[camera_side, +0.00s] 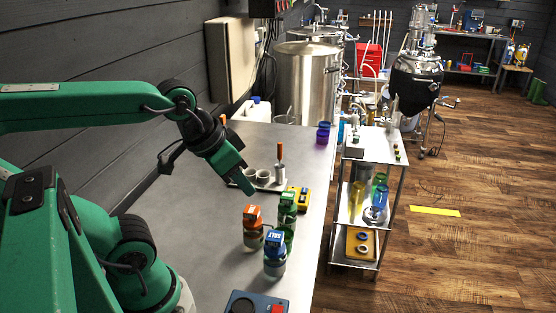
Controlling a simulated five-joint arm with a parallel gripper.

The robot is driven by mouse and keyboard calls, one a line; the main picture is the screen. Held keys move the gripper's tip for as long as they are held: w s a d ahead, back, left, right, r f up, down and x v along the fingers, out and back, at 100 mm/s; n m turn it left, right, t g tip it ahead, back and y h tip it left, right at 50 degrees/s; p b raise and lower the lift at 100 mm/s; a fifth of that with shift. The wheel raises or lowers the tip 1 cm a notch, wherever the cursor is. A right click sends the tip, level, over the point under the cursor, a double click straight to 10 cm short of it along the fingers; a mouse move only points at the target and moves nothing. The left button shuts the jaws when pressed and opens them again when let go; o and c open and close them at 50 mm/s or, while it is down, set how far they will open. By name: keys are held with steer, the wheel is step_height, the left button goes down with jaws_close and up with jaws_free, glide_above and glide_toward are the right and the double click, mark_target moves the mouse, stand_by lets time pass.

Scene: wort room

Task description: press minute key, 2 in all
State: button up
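A small yellow device with dark parts on top (304,197) lies on the grey bench, partly hidden behind the green-lidded jar. It may be the timer that carries the minute key; its single keys are too small to tell apart. My gripper (246,184) points down and to the right above the bench, left of the yellow device and apart from it. Its fingers look close together, but I cannot tell whether they are shut. I see nothing held in it.
Jars with orange (253,230), green (287,215) and blue (274,254) lids stand in front of the yellow device. A blue box with a knob and a red button (243,306) sits at the near edge.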

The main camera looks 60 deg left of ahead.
jaws_close()
stand_by(1.5)
